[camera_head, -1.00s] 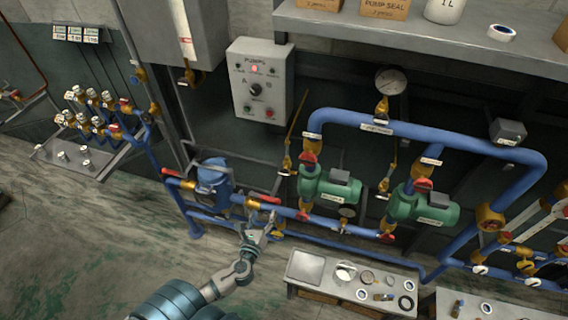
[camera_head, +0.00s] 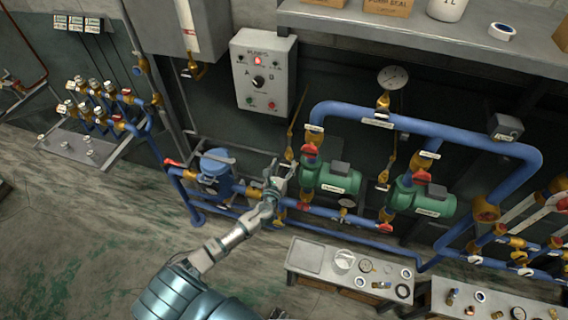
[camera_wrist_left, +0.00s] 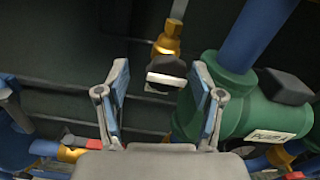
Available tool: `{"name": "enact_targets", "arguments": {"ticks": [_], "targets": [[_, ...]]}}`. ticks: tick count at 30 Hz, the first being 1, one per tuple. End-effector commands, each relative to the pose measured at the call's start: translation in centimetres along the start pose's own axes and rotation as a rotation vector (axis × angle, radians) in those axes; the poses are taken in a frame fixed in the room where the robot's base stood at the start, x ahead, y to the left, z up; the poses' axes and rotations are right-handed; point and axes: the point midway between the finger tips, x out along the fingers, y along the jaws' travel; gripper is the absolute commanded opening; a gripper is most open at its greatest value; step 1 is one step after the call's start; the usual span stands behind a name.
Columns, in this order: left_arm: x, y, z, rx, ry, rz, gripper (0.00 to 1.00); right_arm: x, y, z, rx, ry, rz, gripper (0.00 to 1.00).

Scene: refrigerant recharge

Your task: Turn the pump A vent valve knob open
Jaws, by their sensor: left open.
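The green pump A (camera_head: 330,178) is the left of two green pumps on the blue pipework, and it fills the right of the left wrist view (camera_wrist_left: 228,108). Beside it a brass valve (camera_wrist_left: 168,38) with a dark knob (camera_wrist_left: 167,67) and a small white tag hangs from a thin pipe. I take this as the vent valve; the tag is unreadable. My left gripper (camera_head: 281,170) is open and empty just left of pump A. In the left wrist view its fingers (camera_wrist_left: 160,75) stand on either side of the knob, which looks beyond the tips. My right gripper is out of view.
A second green pump (camera_head: 422,197) stands to the right. A pump control box (camera_head: 264,75) hangs on the wall above. Blue pipes with red-handled valves run low behind my arm. A low bench (camera_head: 305,256) with small parts stands at front right. The left floor is clear.

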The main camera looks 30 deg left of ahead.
Motion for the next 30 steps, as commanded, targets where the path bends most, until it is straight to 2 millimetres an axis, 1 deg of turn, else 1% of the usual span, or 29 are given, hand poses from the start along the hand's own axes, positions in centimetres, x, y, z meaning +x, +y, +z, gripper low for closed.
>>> {"name": "enact_targets", "arguments": {"ticks": [3, 11, 12, 14, 15, 17, 18, 19, 26, 30], "targets": [[0.72, -0.14, 0.03, 0.000, 0.000, 0.000, 0.67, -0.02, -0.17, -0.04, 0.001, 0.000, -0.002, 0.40], [0.84, -0.18, 0.01, 0.000, 0.000, 0.000, 0.67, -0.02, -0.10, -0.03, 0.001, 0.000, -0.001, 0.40], [0.85, -0.13, 0.01, 0.000, 0.000, 0.000, 0.65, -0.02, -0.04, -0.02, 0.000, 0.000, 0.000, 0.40], [0.87, -0.03, 0.00, -0.001, 0.000, 0.000, 0.50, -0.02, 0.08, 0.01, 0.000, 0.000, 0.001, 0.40], [0.88, 0.01, 0.00, -0.001, 0.000, 0.000, 0.40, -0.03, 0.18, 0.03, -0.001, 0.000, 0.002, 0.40], [0.88, -0.01, 0.00, -0.001, 0.000, 0.000, 0.25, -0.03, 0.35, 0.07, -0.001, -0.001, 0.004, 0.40], [0.88, -0.04, 0.00, -0.001, 0.000, -0.001, 0.15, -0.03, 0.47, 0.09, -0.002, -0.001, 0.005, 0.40], [0.89, -0.05, 0.00, -0.002, 0.000, -0.001, 0.07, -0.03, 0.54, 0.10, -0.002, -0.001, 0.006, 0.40], [0.91, 0.01, -0.02, -0.010, 0.000, 0.001, 0.07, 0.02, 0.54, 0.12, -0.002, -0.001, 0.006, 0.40], [0.92, 0.07, -0.06, -0.044, 0.000, 0.002, 0.07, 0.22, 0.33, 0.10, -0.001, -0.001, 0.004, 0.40]]}}
